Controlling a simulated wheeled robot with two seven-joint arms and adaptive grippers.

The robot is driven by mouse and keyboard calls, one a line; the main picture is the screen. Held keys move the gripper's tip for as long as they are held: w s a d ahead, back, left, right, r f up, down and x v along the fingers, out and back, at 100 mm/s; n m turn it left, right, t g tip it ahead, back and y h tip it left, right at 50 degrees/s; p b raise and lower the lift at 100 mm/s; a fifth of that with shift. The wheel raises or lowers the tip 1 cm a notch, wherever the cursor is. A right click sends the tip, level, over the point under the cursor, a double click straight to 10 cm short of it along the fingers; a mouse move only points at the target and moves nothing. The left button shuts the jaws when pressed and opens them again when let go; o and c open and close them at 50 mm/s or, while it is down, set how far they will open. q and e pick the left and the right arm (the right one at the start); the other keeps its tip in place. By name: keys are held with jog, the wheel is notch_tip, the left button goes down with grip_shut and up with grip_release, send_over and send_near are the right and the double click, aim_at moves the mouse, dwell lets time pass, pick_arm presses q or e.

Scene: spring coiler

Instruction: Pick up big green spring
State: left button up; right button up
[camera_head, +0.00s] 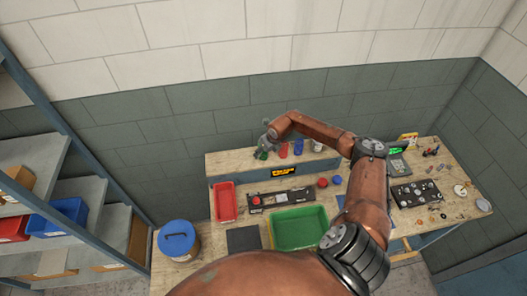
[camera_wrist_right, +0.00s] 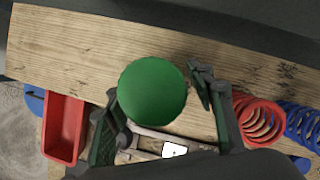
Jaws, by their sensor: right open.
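The big green spring shows in the right wrist view as a round green top (camera_wrist_right: 152,91). It stands on the wooden shelf, and its coils are hidden below the top. My right gripper (camera_wrist_right: 156,86) is open, with one finger on each side of the green spring; I cannot tell whether either finger touches it. In the head view the right gripper (camera_head: 265,146) is small at the back shelf, with the green spring (camera_head: 261,155) partly hidden under it. My left gripper is not in view.
A red spring (camera_wrist_right: 258,119) and a blue spring (camera_wrist_right: 304,126) stand close to the right finger. A red bin (camera_head: 225,202), a green tray (camera_head: 300,212) and a blue-lidded bucket (camera_head: 178,240) are on the lower bench. The shelf left of the gripper is clear.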

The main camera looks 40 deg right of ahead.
jog(key=shift+c, duration=0.6)
jog(key=c, duration=1.1)
jog(key=shift+c, duration=0.2)
jog(key=shift+r, duration=0.1)
